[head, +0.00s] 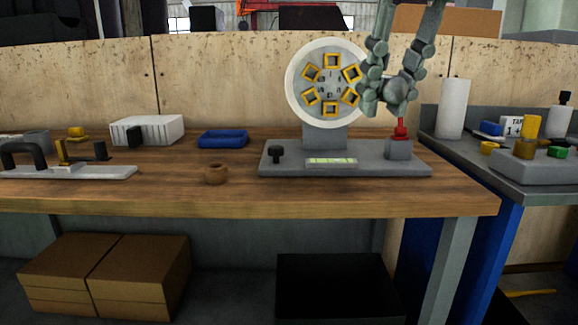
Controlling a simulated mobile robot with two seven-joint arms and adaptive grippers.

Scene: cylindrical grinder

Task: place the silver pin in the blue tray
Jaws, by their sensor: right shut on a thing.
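My right gripper (388,102) reaches down from the top, at the right edge of the round white-rimmed disc and just above the red knob. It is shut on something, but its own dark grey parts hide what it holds. I cannot make out the silver pin clearly. The blue tray (222,139) lies on the wooden bench, well to the left of the disc, and looks empty. My left gripper is not in view.
The white-rimmed disc (293,95) with yellow square frames stands on a grey base (300,171). The red knob (401,132) sits on a grey block there. The wooden bench front (190,195) is mostly clear.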

